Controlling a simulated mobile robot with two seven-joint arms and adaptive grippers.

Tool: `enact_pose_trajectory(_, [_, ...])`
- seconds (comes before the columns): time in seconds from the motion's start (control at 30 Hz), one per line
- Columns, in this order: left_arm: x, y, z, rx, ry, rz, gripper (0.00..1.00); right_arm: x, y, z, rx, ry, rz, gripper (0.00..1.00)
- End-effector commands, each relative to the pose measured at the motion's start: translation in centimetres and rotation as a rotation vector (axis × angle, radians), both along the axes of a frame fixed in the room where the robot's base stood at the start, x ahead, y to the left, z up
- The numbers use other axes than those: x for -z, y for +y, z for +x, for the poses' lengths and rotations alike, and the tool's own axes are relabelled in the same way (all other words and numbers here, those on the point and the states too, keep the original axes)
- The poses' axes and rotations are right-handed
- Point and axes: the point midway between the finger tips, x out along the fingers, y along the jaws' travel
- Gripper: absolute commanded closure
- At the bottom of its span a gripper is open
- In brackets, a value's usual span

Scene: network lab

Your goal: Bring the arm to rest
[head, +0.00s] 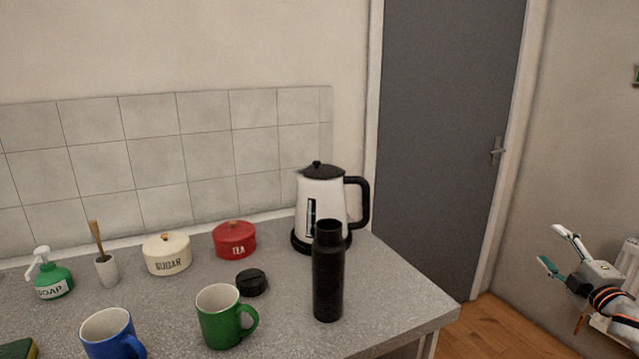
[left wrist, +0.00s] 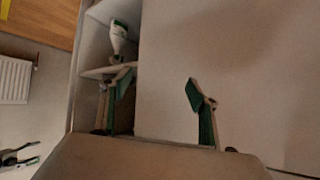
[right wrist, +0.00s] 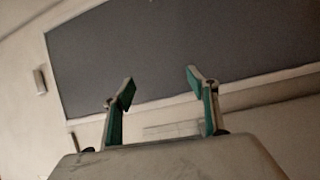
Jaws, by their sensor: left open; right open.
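My right gripper (head: 556,252) is at the right edge of the head view, beyond the counter's right end, near the wall. Its fingers are apart and hold nothing. In the right wrist view the right gripper (right wrist: 160,88) is open and empty, with the grey door and wall behind it. My left gripper (left wrist: 155,92) shows only in the left wrist view; it is open with nothing between its fingers, and pale surfaces lie behind it. The left arm is out of the head view.
On the counter (head: 400,291) stand a black flask (head: 328,275), a kettle (head: 322,200), a green mug (head: 219,318), a blue mug (head: 107,335), a black lid (head: 251,282), tea (head: 234,241) and sugar (head: 167,254) pots and a soap bottle (head: 54,280). A radiator (head: 629,265) is by the right wall.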

Motion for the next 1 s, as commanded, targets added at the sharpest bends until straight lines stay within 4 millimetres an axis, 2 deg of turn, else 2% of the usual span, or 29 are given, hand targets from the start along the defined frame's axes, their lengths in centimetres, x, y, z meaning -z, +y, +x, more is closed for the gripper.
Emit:
enact_pose_trajectory(0.1, [0.1, 0.0, 0.0, 0.000, 0.002, 0.001, 0.39, 1.9, -2.8, -0.4, 0.106, 0.038, 0.214, 0.42])
enact_pose_trajectory(0.23, [0.1, 0.1, 0.0, 0.000, 0.001, 0.002, 0.39, 3.9, -5.3, -1.3, 0.223, 0.061, 0.432, 0.42])
enact_pose_trajectory(0.3, [0.1, 0.1, 0.0, 0.000, 0.001, 0.002, 0.39, 7.4, -2.9, -1.8, 0.201, 0.101, 0.458, 0.42])
enact_pose_trajectory(0.47, [0.0, 0.1, 0.0, 0.000, 0.000, 0.001, 0.39, 13.8, 2.4, -3.4, 0.159, 0.179, 0.516, 0.42])
enact_pose_trajectory(0.57, [-0.1, 0.1, 0.1, -0.001, -0.002, 0.002, 0.39, 18.2, 6.2, -5.2, 0.132, 0.235, 0.562, 0.42])
enact_pose_trajectory(0.67, [-0.1, 0.1, 0.1, -0.001, -0.004, 0.001, 0.39, 22.8, 10.7, -7.6, 0.105, 0.297, 0.621, 0.42])
enact_pose_trajectory(0.8, [-0.2, 0.1, 0.2, 0.000, -0.005, 0.001, 0.39, 28.4, 17.3, -12.0, 0.072, 0.382, 0.715, 0.42])
enact_pose_trajectory(0.87, [-0.2, 0.1, 0.2, 0.000, -0.005, 0.001, 0.39, 30.5, 20.2, -14.1, 0.062, 0.416, 0.758, 0.42])
enact_pose_trajectory(1.0, [-0.2, 0.1, 0.2, 0.000, -0.005, 0.001, 0.39, 34.5, 27.2, -19.7, 0.043, 0.495, 0.874, 0.42])
